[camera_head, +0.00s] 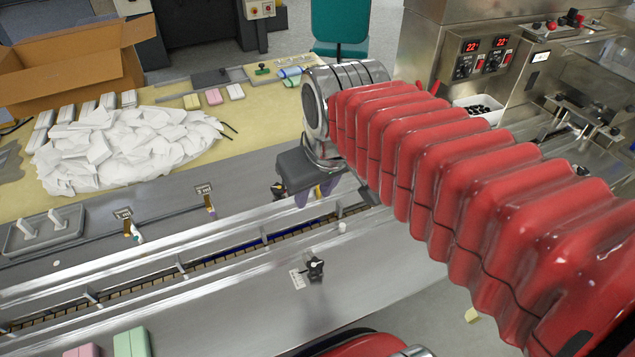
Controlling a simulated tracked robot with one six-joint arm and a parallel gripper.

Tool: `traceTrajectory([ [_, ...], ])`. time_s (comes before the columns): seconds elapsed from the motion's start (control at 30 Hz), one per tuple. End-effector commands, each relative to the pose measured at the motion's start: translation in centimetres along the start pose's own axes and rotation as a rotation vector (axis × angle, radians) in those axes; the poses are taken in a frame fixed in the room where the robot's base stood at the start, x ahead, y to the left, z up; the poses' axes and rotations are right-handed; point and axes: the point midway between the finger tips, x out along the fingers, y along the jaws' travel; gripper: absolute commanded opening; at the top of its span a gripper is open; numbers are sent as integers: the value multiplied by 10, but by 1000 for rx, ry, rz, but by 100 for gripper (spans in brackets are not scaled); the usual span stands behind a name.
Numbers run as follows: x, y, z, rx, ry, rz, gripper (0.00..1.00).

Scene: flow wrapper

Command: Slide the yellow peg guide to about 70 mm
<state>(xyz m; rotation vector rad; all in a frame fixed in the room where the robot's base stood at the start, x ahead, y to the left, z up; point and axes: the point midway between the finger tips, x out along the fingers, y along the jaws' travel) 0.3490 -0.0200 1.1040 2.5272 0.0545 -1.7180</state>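My gripper (318,192) hangs from the silver wrist, low over the conveyor's back guide rail near the middle of the picture. Its dark grey body and purple-grey fingers are partly in view. A small yellowish spot shows between the fingers, too small to identify. I cannot make out whether the fingers touch it. No yellow peg guide can be clearly picked out. Part of the rail and whatever lies right of the gripper are hidden by my red-sleeved arm.
The conveyor channel (215,256) runs diagonally with upright brackets. A black knob (315,267) sits on the front plate. White wrappers (120,150) lie piled on the yellow table behind, beside a cardboard box (75,70). The control panel (483,56) stands back right.

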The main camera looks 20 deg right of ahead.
Motion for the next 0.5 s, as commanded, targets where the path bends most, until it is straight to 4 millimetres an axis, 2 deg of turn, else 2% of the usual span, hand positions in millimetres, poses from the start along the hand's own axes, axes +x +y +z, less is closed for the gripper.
traceTrajectory([
  [0.1, 6, 9, -20, -33, -45, -1, 30],
  [0.5, 37, 44, -80, -145, -182, -23, 30],
])
